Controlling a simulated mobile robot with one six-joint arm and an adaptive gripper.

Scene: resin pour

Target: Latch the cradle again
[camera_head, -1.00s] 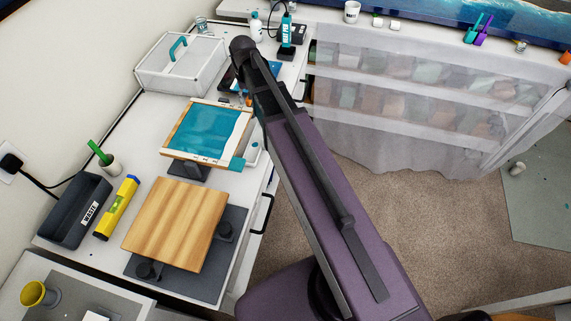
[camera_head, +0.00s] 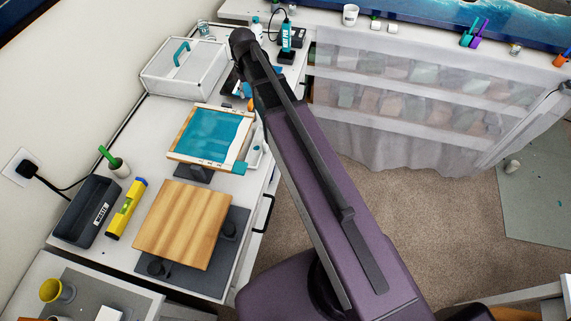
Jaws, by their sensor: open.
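The cradle appears to be the framed panel (camera_head: 211,135) with a glossy teal surface, raised on a dark stand (camera_head: 194,173) on the white bench. A small teal piece (camera_head: 240,168) sits at its near right corner. It may be the latch, but I cannot tell whether it is closed. My arm reaches up and left past the panel's right side, its dark end joint beyond the panel's far edge. My gripper cannot be made out; the arm appears to hide it.
A wooden board (camera_head: 183,223) lies on a dark base in front. A white caddy (camera_head: 184,69) is behind. A curtained shelf (camera_head: 400,90) stands right, with open carpet (camera_head: 410,215) before it.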

